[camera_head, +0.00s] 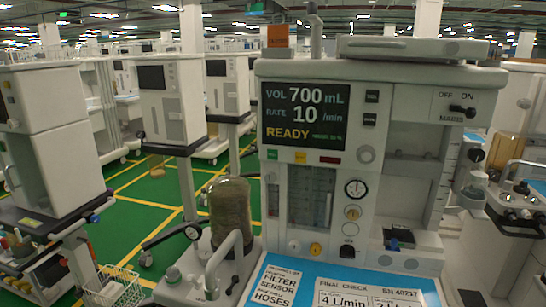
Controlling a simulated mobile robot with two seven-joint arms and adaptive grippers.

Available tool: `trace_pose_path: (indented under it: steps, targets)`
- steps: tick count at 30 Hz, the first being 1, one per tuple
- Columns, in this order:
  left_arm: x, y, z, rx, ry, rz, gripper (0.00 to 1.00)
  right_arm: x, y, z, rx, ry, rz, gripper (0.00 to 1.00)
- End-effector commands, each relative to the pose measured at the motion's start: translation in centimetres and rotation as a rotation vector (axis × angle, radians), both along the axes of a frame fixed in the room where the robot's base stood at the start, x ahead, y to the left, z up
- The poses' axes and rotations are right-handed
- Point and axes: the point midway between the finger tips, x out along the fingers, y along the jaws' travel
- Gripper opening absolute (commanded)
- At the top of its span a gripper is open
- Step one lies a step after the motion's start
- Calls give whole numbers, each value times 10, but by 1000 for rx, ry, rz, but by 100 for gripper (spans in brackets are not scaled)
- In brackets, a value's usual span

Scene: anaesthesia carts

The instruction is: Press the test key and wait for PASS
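The anaesthesia machine (420,180) stands in front of me. Its screen (304,116) reads VOL 700 mL, RATE 10 /min and READY in yellow, with small green text too small to read. I cannot tell which control is the test key. The MAINS switch (462,109) is at the upper right, with its lever toward ON. Neither of my grippers shows in this view.
A blue worktop (455,300) carries cards reading FILTER SENSOR HOSES and FINAL CHECK. A brown absorber canister (231,213) with grey pipework stands at the machine's left. An orange box (278,36) sits on top. Other carts (172,95) stand on the green floor (135,225) behind.

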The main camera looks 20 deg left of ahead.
Motion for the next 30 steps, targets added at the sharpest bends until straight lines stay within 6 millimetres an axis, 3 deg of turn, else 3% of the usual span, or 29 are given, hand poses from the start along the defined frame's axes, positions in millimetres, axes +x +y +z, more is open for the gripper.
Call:
trace_pose_path:
  steps: [7, 10, 11, 30]
  targets:
    - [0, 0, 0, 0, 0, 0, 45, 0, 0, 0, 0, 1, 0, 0]
    - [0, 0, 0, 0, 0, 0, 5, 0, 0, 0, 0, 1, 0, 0]
    - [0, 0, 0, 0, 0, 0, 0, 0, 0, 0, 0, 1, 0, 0]
    - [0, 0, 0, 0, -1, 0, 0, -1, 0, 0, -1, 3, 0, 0]
